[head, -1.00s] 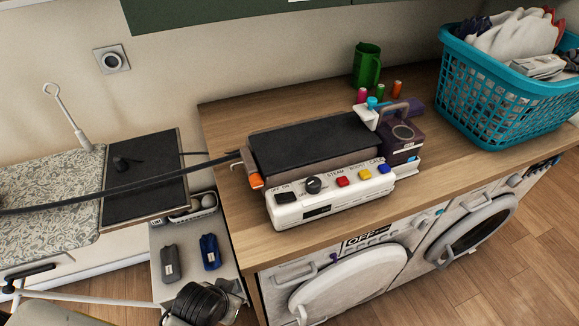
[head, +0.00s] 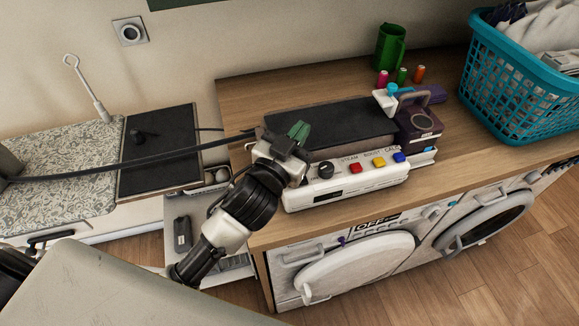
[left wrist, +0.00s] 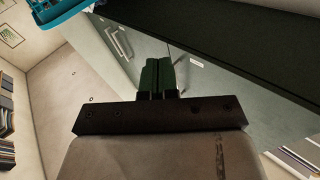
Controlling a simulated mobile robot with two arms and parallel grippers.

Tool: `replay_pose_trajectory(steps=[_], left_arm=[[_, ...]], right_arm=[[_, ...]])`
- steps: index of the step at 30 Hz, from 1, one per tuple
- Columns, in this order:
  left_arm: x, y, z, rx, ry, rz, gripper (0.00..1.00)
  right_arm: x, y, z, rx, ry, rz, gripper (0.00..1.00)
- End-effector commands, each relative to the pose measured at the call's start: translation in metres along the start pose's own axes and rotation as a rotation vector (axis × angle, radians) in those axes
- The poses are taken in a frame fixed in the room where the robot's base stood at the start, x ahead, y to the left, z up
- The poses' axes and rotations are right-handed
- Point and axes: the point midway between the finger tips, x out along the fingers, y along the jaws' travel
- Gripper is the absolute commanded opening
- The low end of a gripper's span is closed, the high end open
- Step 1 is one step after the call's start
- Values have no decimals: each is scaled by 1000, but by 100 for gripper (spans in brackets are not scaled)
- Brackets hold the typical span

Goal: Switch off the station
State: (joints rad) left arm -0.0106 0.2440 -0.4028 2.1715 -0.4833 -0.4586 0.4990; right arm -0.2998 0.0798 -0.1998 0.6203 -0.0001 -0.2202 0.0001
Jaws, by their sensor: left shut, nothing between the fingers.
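The white station (head: 350,187) stands at the front of the wooden counter, with a black top pad (head: 330,128). Its front panel has a black knob (head: 325,170) and red (head: 355,168), yellow (head: 379,162) and blue (head: 399,157) buttons. The black OFF/ON switch at the panel's left end is hidden behind my arm. A dark iron (head: 418,122) sits at the station's right end. My left gripper (head: 299,130) has its green fingertips shut and empty, over the station's left front. The shut fingers also show in the left wrist view (left wrist: 158,75). My right gripper is out of view.
A teal laundry basket (head: 515,90) and a green mug (head: 390,48) stand on the counter with several thread spools. Washing machines are below.

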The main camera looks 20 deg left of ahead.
Motion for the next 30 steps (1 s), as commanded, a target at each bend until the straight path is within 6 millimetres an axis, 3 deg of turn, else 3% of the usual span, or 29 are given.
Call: replay_pose_trajectory(steps=[1,6,9,13,18,22,26,30], left_arm=[[12,9,-22,24,110,51,0],[28,49,-82,101,436,281,0],[27,77,-107,163,591,453,0],[19,110,-123,266,736,709,0],[4,141,-118,438,809,1081,0],[-4,148,-98,595,761,1370,0],[-6,136,-71,767,611,1641,0],[-1,102,-45,954,335,1880,0]], right_arm=[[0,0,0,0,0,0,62],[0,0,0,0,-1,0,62],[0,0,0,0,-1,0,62],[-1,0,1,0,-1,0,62],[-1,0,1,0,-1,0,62],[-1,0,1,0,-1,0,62],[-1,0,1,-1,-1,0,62],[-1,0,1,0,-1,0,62]])
